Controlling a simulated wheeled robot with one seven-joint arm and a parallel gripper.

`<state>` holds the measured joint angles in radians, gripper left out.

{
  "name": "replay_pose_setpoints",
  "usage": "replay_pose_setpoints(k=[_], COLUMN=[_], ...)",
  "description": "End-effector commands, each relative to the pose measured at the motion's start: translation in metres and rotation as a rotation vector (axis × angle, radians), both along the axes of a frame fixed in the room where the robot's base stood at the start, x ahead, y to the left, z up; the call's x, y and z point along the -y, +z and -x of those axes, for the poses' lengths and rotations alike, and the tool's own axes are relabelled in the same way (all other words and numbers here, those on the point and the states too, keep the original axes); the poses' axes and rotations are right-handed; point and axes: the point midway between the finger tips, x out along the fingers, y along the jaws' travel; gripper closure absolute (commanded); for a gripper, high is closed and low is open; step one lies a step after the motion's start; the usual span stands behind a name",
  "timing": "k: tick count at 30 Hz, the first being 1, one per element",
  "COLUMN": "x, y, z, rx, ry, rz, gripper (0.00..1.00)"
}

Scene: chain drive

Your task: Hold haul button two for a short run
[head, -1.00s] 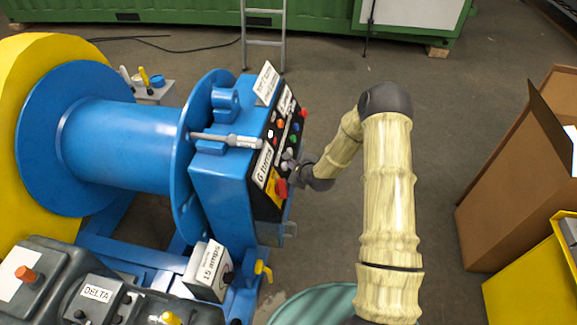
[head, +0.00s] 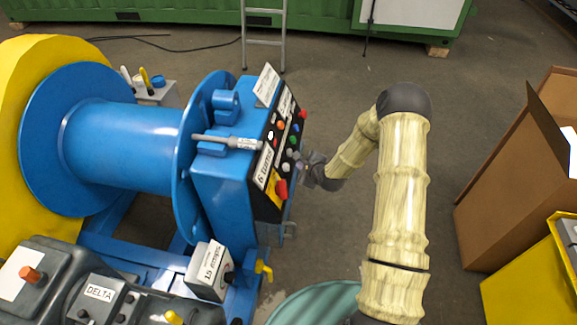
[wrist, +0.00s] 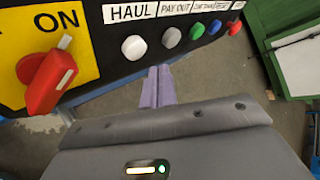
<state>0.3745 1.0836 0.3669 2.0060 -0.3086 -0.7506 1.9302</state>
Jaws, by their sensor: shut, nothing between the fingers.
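The black control panel (head: 267,197) is on the blue winch housing (head: 215,190). In the wrist view a white round button (wrist: 134,47) sits under a label reading HAUL (wrist: 130,12). A grey button (wrist: 172,38) sits beside it under PAY OUT (wrist: 176,7). No number two is readable on these labels. My gripper (wrist: 160,70) is shut and empty. Its fingertips show just below the panel's edge, between the white and grey buttons, and appear apart from both. In the head view my gripper (head: 303,164) is right of the panel face.
A red rotary switch (wrist: 48,82) on a yellow ON plate is left of the white button. Green (wrist: 197,31), blue (wrist: 215,27) and red (wrist: 234,28) buttons continue rightward. A brown box (head: 505,190) stands at right.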

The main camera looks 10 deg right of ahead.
Motion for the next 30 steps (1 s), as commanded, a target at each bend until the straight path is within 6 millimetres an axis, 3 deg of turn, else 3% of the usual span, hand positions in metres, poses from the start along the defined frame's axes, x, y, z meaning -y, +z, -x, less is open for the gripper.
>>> replay_pose_setpoints(k=[12,30], x=[0.028,0.029], y=[0.016,0.019], z=[0.009,0.011], rx=[-0.001,-0.001], ry=[-0.001,0.012], rz=[0.000,0.016], gripper=[1.00,1.00])
